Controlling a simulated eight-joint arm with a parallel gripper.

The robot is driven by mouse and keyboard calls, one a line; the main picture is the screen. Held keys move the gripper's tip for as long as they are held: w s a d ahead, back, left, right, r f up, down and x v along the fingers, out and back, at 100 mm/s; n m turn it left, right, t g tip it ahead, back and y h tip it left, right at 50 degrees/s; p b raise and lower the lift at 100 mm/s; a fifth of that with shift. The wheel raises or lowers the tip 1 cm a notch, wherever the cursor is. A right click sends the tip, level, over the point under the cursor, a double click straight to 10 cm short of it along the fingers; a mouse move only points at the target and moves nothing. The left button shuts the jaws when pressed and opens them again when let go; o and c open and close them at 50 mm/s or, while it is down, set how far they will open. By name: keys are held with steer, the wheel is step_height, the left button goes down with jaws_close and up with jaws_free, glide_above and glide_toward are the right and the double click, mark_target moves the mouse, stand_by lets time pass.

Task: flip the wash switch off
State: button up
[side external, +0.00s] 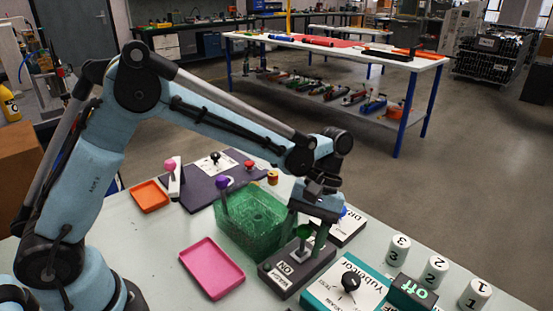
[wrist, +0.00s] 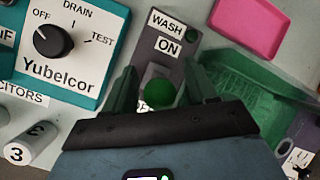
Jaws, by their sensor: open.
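The wash switch is a dark grey box (side external: 300,268) with a green ball-topped lever (side external: 304,231). In the wrist view its box (wrist: 165,55) carries the labels WASH and ON, and the green ball (wrist: 159,93) sits between my fingers. My gripper (side external: 306,242) is open and points down over the box, with one finger on each side of the lever. It also shows in the wrist view (wrist: 161,78), with a gap on both sides of the ball. The lower part of the lever is partly hidden by the ball.
A teal Yubelcor panel (side external: 323,294) with a black dial stands beside the switch. A green basket (side external: 240,232) is close on the other side. A pink tray (side external: 212,268), an "off" block (side external: 411,292) and numbered white cylinders (side external: 433,269) are nearby. The table's left front is clear.

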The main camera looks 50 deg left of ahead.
steer(key=v, duration=1.1)
steer(key=shift+w+r, duration=0.15)
steer(key=shift+r, duration=0.2)
steer(key=shift+c, duration=0.3)
